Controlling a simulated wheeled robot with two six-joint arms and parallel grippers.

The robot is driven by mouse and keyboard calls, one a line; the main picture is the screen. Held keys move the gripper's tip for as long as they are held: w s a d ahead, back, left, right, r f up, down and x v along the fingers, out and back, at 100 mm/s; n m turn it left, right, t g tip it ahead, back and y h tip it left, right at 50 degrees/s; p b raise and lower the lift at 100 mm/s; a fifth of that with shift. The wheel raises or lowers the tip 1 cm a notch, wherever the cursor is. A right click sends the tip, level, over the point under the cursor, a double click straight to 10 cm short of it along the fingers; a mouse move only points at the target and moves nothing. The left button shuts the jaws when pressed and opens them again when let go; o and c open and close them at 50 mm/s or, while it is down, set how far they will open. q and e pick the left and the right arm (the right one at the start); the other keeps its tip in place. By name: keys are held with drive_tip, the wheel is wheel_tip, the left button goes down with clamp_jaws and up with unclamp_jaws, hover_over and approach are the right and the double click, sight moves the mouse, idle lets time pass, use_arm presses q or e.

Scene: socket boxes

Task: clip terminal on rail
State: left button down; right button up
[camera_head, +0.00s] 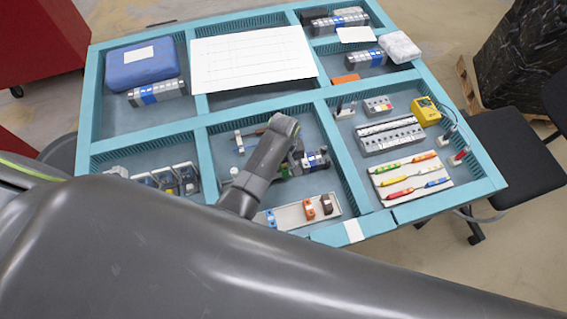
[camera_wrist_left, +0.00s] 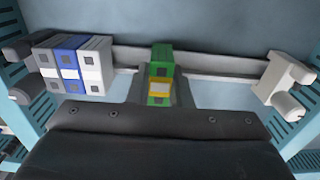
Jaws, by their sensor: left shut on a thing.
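In the left wrist view, a green terminal with a yellow middle (camera_wrist_left: 160,75) sits between the fingers of my left gripper (camera_wrist_left: 160,97), which is shut on it. The terminal overlaps the grey rail (camera_wrist_left: 222,77) in the picture; I cannot tell whether it is seated on it. Grey, blue and white terminals (camera_wrist_left: 70,66) stand side by side at the rail's left. A pale end stop (camera_wrist_left: 284,80) is at its right. In the head view, my left arm hides most of the gripper and rail; the terminal group (camera_head: 314,160) shows right of it. My right gripper is not in view.
The teal compartment tray (camera_head: 205,160) has raised dividers around the rail's compartment. A pale strip with orange and brown terminals (camera_head: 300,212) lies in front. Screwdrivers (camera_head: 408,176), a grey terminal block (camera_head: 390,135) and a yellow device (camera_head: 425,111) lie in the right compartment.

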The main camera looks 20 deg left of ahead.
use_arm(q)
drive_tip(key=shift+f+b, duration=0.3)
drive_tip(key=shift+f, duration=0.3)
drive_tip(key=c, duration=0.8)
unclamp_jaws()
drive_tip(key=shift+c, duration=0.2)
wheel_tip(320, 180, up, 2)
drive_tip(key=shift+r+p, duration=0.25)
drive_tip(key=shift+p, duration=0.2)
drive_tip(key=shift+r, duration=2.5)
